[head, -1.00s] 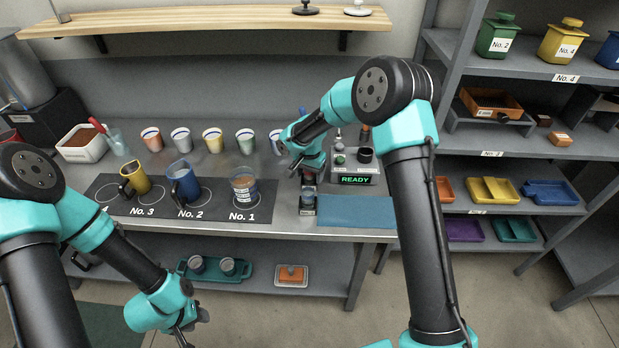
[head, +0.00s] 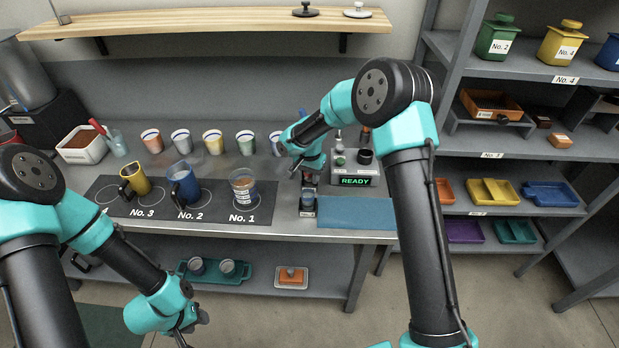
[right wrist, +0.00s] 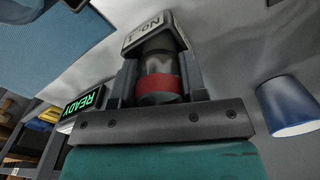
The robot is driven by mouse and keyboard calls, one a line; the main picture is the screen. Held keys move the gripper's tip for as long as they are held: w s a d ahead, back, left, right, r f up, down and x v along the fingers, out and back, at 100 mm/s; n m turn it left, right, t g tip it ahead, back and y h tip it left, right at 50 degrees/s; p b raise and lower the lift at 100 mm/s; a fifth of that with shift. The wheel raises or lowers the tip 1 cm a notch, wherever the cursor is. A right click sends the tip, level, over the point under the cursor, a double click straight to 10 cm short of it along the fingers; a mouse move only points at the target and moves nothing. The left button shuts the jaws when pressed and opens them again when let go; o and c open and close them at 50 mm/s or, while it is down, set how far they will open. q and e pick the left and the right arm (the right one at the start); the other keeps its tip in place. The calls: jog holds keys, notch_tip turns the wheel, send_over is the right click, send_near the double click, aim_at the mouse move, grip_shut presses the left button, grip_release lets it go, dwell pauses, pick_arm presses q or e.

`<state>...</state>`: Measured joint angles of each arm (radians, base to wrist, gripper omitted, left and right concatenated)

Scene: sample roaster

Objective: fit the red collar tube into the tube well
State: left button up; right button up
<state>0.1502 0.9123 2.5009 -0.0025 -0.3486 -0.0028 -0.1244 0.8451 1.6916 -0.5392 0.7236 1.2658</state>
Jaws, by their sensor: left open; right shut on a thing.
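My right gripper (head: 308,187) is shut on the red collar tube (right wrist: 160,86), a clear tube with dark contents and a red band near the palm in the right wrist view. A small block with a "No. 1" label (right wrist: 150,32) is at the tube's far end; I cannot tell whether the tube still sits in it. In the head view the tube is mostly hidden by the gripper. The grey device (head: 370,178) with a green READY display has a dark round fitting (head: 365,156) on top, perhaps the tube well. My left gripper (head: 188,338) is open, low at the bottom edge.
A glass cup (head: 243,188) stands on the No. 1 spot of the dark mat (head: 225,214), with blue (head: 184,182) and yellow (head: 136,178) mugs to its left. Several paper cups (head: 213,141) line the back. A blue mat (head: 356,212) lies clear before the device.

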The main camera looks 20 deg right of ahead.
jog(key=shift+r, duration=0.15)
notch_tip(320, 180, up, 10)
jog(key=shift+f, duration=0.2)
dwell(0.9)
dwell(0.6)
jog(key=s+d+n, duration=0.1)
jog(key=s+n, duration=0.3)
jog(key=s, duration=0.3)
jog(key=shift+s+d+n, duration=0.15)
jog(key=shift+s+n, duration=0.25)
jog(key=shift+w, duration=0.1)
